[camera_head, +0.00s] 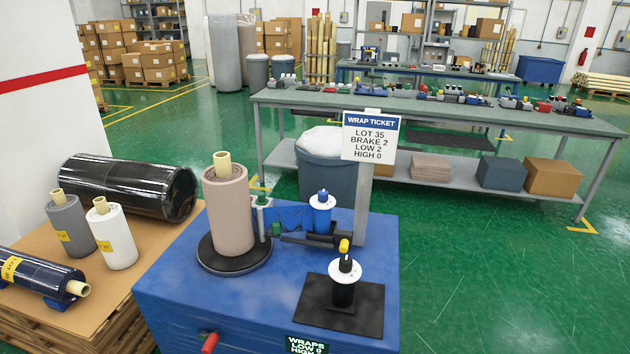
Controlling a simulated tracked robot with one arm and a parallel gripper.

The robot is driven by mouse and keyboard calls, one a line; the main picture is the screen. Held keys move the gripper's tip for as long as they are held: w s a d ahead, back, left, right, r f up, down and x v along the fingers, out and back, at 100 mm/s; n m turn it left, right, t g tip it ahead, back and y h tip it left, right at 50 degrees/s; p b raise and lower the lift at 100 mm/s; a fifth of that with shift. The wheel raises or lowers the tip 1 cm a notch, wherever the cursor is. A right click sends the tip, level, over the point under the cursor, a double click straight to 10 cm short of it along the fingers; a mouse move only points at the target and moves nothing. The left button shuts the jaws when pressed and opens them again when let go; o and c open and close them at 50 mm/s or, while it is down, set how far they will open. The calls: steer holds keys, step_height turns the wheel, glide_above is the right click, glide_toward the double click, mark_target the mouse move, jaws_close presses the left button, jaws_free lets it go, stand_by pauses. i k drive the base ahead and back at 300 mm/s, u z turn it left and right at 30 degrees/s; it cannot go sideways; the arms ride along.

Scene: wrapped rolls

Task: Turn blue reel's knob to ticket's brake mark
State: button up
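The blue reel (321,219) stands upright at the back of the blue machine top. It has a white dial disc and a blue knob (322,196) on top. The dial's marks and the knob's setting are too small to read. The wrap ticket (370,137) on a grey post behind reads LOT 35, BRAKE 2, LOW 2, HIGH 0. My gripper is not in view.
A beige roll (229,211) stands on a black turntable (234,254) left of the blue reel.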

mark_target(322, 194)
steer(key=u, duration=0.35)
steer(key=i, duration=2.2)
steer(key=z, duration=0.55)
